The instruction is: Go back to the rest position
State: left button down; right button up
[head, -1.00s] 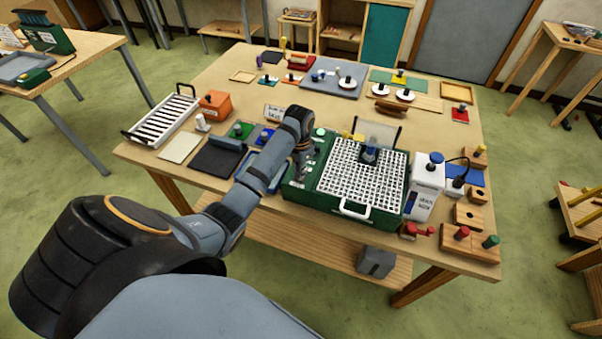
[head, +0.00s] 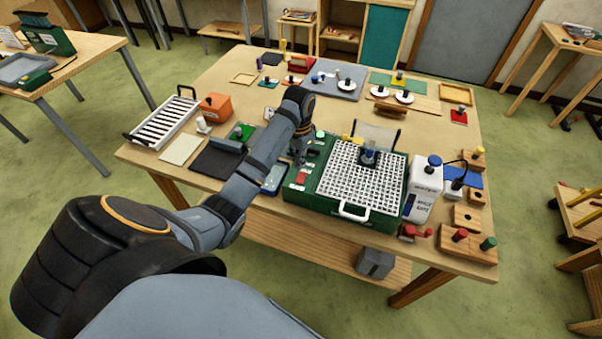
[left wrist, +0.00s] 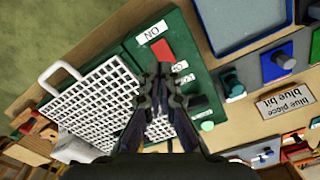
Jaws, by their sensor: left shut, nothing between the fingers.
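My left gripper (head: 300,155) is shut and empty, above the left part of the green case (head: 327,217) on the wooden table. The case has a white grid (head: 350,185) on top and a white handle at its front. In the left wrist view my closed fingertips (left wrist: 166,76) overlap the green control strip, close to a red switch (left wrist: 163,50) and small white labels. They appear to be above the strip; contact cannot be told. My right gripper is not in view.
A white bottle-like box (head: 425,188) and wooden peg blocks (head: 468,242) stand right of the case. A dark mat (head: 213,164), a white rack (head: 165,122) and an orange block (head: 216,106) lie to the left. A sign (left wrist: 285,102) stands near the coloured pads.

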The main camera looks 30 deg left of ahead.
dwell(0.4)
pick_arm(q)
jog(key=s+d+f+t, duration=0.1)
jog(key=s+d+f, duration=0.3)
jog(key=s+f, duration=0.25)
jog(key=s+d+r+n+t, duration=0.1)
jog(key=s+d+r, duration=0.1)
jog(key=s, duration=0.5)
jog(key=s+d+r+n+t, duration=0.1)
jog(key=s+d+t, duration=0.1)
jog(key=s, duration=0.5)
notch_tip(320, 180, down, 33)
jog(key=s+a+g+y+b, duration=0.1)
jog(key=s+a+g+b, duration=0.15)
jog(key=b, duration=0.55)
jog(key=s+f+b, duration=0.2)
jog(key=s+f, duration=0.7)
jog(key=f, duration=0.2)
jog(key=s+a+f+b, duration=0.1)
jog(key=s+f+b, duration=0.2)
jog(key=s+f, duration=0.6)
notch_tip(320, 180, down, 3)
jog(key=shift+s+r+n, duration=0.15)
jog(key=shift+r+n, duration=0.05)
jog(key=shift+n, duration=0.2)
